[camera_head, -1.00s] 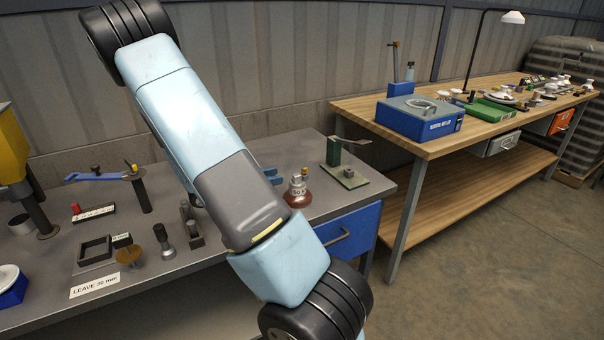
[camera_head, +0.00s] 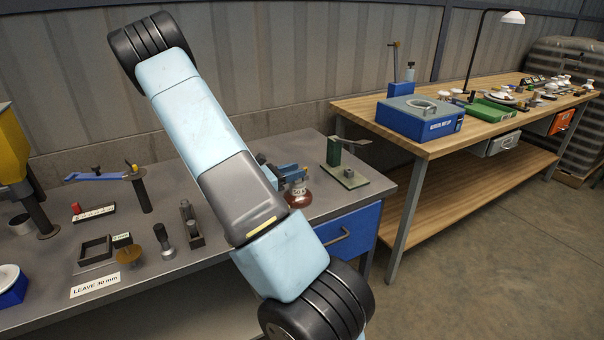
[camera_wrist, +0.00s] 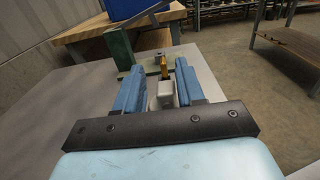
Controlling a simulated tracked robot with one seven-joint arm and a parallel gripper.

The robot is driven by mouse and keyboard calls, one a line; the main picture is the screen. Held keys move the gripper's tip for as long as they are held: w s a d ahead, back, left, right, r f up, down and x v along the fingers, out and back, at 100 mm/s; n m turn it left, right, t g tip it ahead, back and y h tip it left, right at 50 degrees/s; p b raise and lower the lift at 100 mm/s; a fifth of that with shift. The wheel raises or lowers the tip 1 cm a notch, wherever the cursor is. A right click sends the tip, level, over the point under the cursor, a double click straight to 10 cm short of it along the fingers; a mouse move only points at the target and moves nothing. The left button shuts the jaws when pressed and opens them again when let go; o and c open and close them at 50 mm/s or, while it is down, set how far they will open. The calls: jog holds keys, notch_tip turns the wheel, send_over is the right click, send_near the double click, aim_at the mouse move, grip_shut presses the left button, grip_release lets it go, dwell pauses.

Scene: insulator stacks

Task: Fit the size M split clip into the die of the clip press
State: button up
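A green press-like fixture (camera_head: 334,151) with a grey lever and a flat base plate (camera_head: 350,181) stands at the right end of the grey bench. I take it for the clip press; its green post (camera_wrist: 118,50) also shows in the wrist view. My gripper (camera_wrist: 160,68) has its two blue fingers apart, pointing towards the fixture. A pale block-like part (camera_wrist: 162,96) shows between the fingers, apparently not clamped. A small brass-coloured piece (camera_wrist: 163,68) stands just beyond it. I cannot tell whether either is the size M split clip. In the head view my arm partly hides the gripper.
A brown insulator (camera_head: 298,197) stands below my fingers on the grey bench. A blue wrench (camera_head: 95,177), a black square frame (camera_head: 95,248) and a "LEAVE 30 mm" sign (camera_head: 95,285) are at the left. A wooden bench (camera_head: 370,117) with a blue box (camera_head: 420,118) stands behind right.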

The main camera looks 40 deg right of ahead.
jog(key=x, duration=0.4)
jog(key=shift+s+r, duration=0.1)
grip_shut()
dwell(0.3)
